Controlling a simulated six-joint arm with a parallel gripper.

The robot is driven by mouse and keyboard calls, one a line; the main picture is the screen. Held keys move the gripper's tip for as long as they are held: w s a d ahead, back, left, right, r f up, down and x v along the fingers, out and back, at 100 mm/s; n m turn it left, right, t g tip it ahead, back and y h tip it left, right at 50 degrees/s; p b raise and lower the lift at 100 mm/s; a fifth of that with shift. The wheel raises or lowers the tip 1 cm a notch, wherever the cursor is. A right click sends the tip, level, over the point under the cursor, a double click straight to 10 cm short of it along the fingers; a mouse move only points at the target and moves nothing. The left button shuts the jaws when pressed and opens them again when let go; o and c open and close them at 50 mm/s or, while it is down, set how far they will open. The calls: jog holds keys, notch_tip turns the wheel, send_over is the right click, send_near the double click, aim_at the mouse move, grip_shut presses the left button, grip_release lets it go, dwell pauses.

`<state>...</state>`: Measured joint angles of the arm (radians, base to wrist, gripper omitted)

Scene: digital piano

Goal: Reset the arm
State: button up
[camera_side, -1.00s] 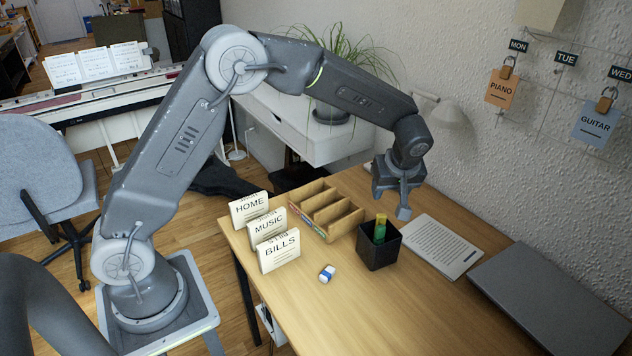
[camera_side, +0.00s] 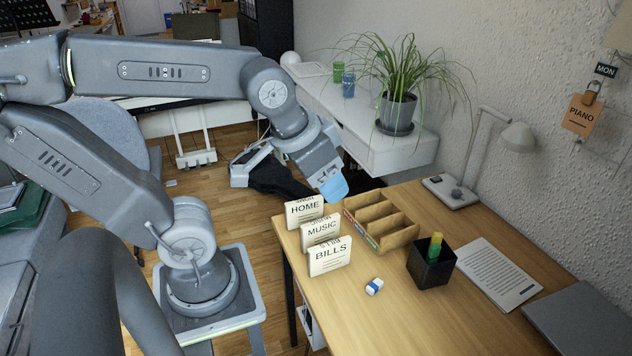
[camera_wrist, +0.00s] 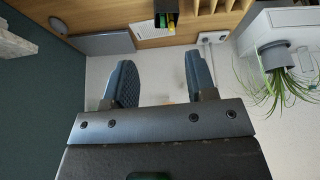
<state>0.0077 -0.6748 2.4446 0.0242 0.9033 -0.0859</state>
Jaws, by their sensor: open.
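In the wrist view my gripper (camera_wrist: 160,80) is open and nothing is between the fingers. The black pen cup (camera_side: 431,266) stands on the desk with a green and yellow item upright in it. It also shows at the top of the wrist view (camera_wrist: 166,20). The cup is well apart from my gripper.
The HOME (camera_side: 305,210), MUSIC (camera_side: 321,232) and BILLS (camera_side: 330,256) cards stand near the desk's left edge, beside a wooden organizer (camera_side: 390,226). A blue-white eraser (camera_side: 374,286) lies in front. A plant pot (camera_side: 398,112) stands on the white shelf behind.

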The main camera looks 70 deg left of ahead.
jog(key=shift+s+d+f+m, duration=0.1)
jog(key=shift+s+f+m, duration=0.1)
jog(key=shift+s, duration=0.2)
jog(key=shift+s+f+m, duration=0.1)
jog(key=shift+s+m, duration=0.1)
jog(key=shift+s, duration=0.15)
